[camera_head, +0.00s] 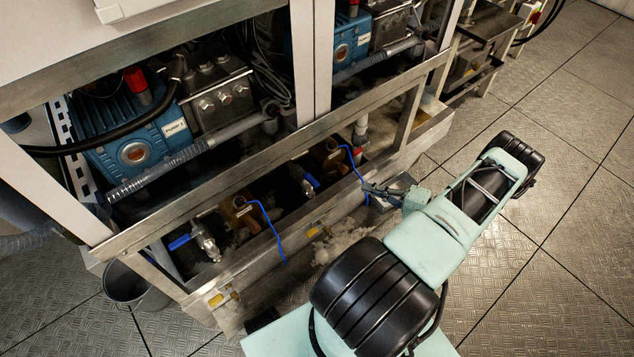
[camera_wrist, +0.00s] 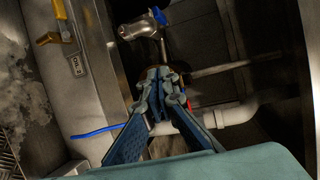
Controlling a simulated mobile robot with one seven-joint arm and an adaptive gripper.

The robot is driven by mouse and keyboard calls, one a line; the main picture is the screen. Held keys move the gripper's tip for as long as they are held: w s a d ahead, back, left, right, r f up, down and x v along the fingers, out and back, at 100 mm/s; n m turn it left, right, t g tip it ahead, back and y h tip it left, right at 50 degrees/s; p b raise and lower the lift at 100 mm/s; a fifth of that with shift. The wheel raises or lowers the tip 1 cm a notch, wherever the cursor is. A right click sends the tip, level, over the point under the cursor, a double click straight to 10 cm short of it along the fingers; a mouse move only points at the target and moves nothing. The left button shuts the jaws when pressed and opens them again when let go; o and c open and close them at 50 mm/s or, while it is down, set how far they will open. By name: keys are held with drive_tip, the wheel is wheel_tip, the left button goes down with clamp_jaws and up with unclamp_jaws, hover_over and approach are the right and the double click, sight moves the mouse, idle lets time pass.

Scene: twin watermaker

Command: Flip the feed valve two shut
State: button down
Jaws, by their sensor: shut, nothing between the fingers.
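A metal valve with a blue lever (camera_head: 311,181) sits low in the frame's middle opening. In the wrist view a metal valve body (camera_wrist: 137,28) with a blue lever (camera_wrist: 159,16) lies just beyond my fingertips; it appears to be the same one. No label naming it feed valve two is readable. My gripper (camera_head: 368,188) is at the frame's lower front edge, right of that valve. In the wrist view my gripper (camera_wrist: 160,76) is shut and empty, with its tips apart from the lever. A second blue-levered valve (camera_head: 181,242) is farther left.
A metal beam (camera_head: 270,160) crosses above the valves. Blue cables (camera_head: 267,225) hang at the openings. A white pipe (camera_wrist: 232,114) runs behind my fingers. A bucket (camera_head: 130,285) stands left; floor at right is clear.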

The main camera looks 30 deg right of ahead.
sight(307, 176)
drive_tip(key=t, duration=0.1)
drive_tip(key=a, duration=0.1)
drive_tip(key=w+a+t, duration=0.1)
drive_tip(key=shift+w+a+f+t+h, duration=0.1)
drive_tip(key=shift+a+f+t+h, duration=0.2)
drive_tip(key=shift+h, duration=0.1)
drive_tip(key=w+a, duration=0.7)
drive_tip(key=w, duration=0.1)
drive_tip(key=shift+w+a+b, duration=0.3)
drive_tip(key=shift+a+b, duration=0.05)
drive_tip(key=shift+b, duration=0.1)
